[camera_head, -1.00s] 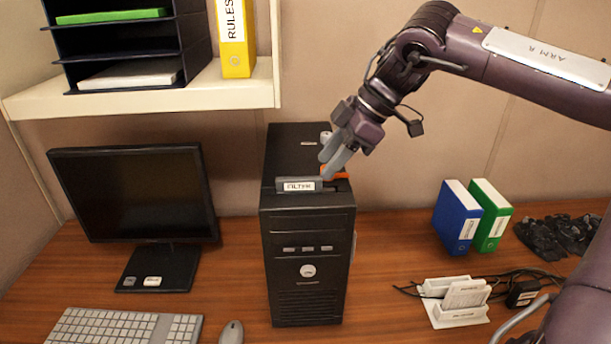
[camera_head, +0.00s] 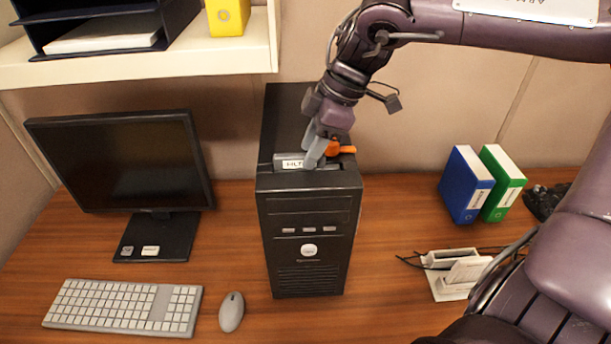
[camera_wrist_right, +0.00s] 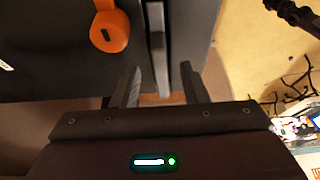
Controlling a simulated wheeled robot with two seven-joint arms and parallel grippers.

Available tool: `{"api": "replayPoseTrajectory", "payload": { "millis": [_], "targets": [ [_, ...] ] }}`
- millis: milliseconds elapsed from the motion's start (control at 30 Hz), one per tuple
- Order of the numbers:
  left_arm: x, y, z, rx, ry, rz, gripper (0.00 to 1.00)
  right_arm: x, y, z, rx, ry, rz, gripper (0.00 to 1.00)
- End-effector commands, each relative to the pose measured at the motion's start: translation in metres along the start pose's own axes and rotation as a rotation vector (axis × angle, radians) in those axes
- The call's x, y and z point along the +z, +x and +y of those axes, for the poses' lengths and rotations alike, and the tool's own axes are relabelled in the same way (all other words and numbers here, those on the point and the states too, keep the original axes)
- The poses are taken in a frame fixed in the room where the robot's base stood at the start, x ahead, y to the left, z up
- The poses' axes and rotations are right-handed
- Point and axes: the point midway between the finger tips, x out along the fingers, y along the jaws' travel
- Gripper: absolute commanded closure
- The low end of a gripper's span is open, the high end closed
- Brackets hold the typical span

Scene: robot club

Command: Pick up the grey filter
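The grey filter (camera_head: 289,161) with a white label sits upright in the top of the black computer tower, near its front edge. My right gripper (camera_head: 315,160) is at the filter's right part and hides some of it and its label. In the right wrist view the filter is a thin grey bar (camera_wrist_right: 157,45) between the two fingers of my right gripper (camera_wrist_right: 160,85). The fingers are apart, with a gap on each side of the bar. My left gripper is not in view.
An orange part (camera_head: 338,148) is on the tower (camera_head: 310,225) just right of the gripper. A monitor (camera_head: 115,160), keyboard (camera_head: 125,307) and mouse (camera_head: 231,311) lie left. Blue (camera_head: 467,185) and green (camera_head: 502,183) binders and a white holder (camera_head: 452,275) stand right.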

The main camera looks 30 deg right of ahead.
Motion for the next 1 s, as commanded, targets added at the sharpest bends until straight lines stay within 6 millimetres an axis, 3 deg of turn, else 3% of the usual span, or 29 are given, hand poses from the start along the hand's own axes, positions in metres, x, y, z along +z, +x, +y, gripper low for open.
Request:
{"api": "replayPoseTrajectory", "payload": {
  "millis": [133, 300, 600, 1000],
  "targets": [
    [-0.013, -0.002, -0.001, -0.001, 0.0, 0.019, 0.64, 0.0, 0.007, 0.0, 0.0, -0.001, 0.001, 0.6],
    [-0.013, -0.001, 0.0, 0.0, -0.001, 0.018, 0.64, 0.0, 0.007, 0.0, 0.001, -0.001, 0.001, 0.6],
    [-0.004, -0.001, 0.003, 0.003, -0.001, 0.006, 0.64, 0.0, 0.007, 0.0, 0.001, -0.001, 0.001, 0.99],
    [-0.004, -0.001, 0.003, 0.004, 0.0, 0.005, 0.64, 0.0, 0.006, 0.0, 0.001, -0.001, 0.001, 1.0]
  ]
}}
